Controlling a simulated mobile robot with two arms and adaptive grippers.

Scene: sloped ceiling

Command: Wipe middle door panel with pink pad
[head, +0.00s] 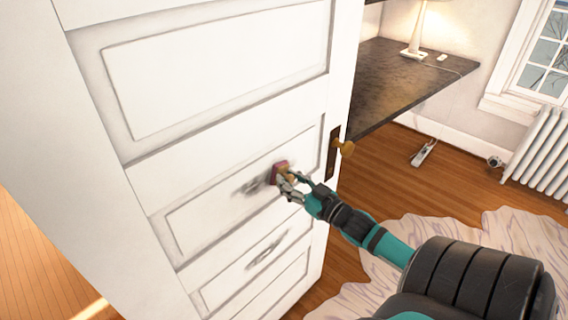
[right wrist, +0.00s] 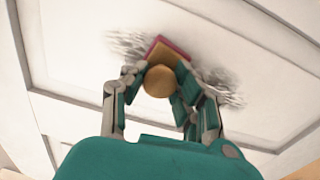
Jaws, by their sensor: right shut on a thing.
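A white panelled door (head: 215,110) stands open in the head view. Its middle panel (head: 195,222) has a dark smudge (head: 257,184), which also shows on both sides of the pad in the right wrist view (right wrist: 220,87). My right gripper (head: 285,180) is shut on the pink pad (head: 279,168), which lies at the panel, over part of the smudge. The wrist view shows the pad (right wrist: 168,50) with a round tan knob (right wrist: 159,81) between the fingers. Whether the whole pad face touches the panel is hidden. My left gripper is not in view.
Another dark smudge (head: 267,250) marks the panel below. A dark desk (head: 390,85) with a lamp (head: 414,50) stands behind. A pale rug (head: 445,235) covers the floor at right.

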